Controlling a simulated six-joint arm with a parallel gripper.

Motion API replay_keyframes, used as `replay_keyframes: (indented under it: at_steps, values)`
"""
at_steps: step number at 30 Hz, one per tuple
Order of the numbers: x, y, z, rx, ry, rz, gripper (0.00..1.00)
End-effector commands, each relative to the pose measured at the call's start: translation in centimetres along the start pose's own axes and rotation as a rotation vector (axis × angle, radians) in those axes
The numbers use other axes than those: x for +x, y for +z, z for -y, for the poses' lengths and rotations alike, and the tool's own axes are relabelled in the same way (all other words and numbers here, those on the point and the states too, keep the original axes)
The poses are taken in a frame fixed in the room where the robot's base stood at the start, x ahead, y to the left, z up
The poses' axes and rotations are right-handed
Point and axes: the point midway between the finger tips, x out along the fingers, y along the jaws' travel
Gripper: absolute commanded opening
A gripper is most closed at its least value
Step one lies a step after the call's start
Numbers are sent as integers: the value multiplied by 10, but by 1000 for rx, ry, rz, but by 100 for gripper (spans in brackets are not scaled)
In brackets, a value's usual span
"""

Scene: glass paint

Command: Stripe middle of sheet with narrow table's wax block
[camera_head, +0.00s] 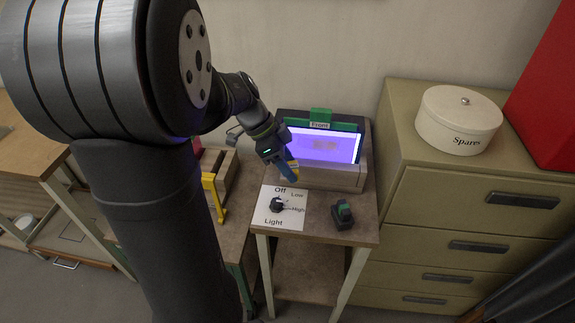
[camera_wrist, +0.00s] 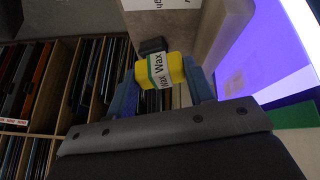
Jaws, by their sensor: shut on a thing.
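My gripper (camera_head: 287,172) is shut on the yellow wax block (camera_head: 293,169), in front of the lower left of the lit sheet. In the wrist view my gripper (camera_wrist: 160,78) has the wax block (camera_wrist: 174,66) between its blue fingertips, with a white "Wax" label and a green band showing. The sheet (camera_head: 345,147) glows violet and stands in a light box on the narrow table (camera_head: 313,222); a faint brownish patch shows near its middle. The sheet also fills the right of the wrist view (camera_wrist: 270,55). I cannot tell whether the block touches it.
A green clip labelled "Front" (camera_head: 320,119) sits atop the sheet. A light dial (camera_head: 277,205) and a dark green-topped block (camera_head: 343,213) are on the narrow table. A yellow stand (camera_head: 213,192) is left. Cabinet (camera_head: 480,195) with "Spares" tin (camera_head: 458,121) stands right.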

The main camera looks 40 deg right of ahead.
Motion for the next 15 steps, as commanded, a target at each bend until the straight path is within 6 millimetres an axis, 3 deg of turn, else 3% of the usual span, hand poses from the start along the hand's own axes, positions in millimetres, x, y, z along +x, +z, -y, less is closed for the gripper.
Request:
replay_keyframes:
  at_steps: [8, 15]
  values:
    - [0, -1, 8, 21, -1, 0, 22]
    - [0, -4, 34, 94, 0, 0, 22]
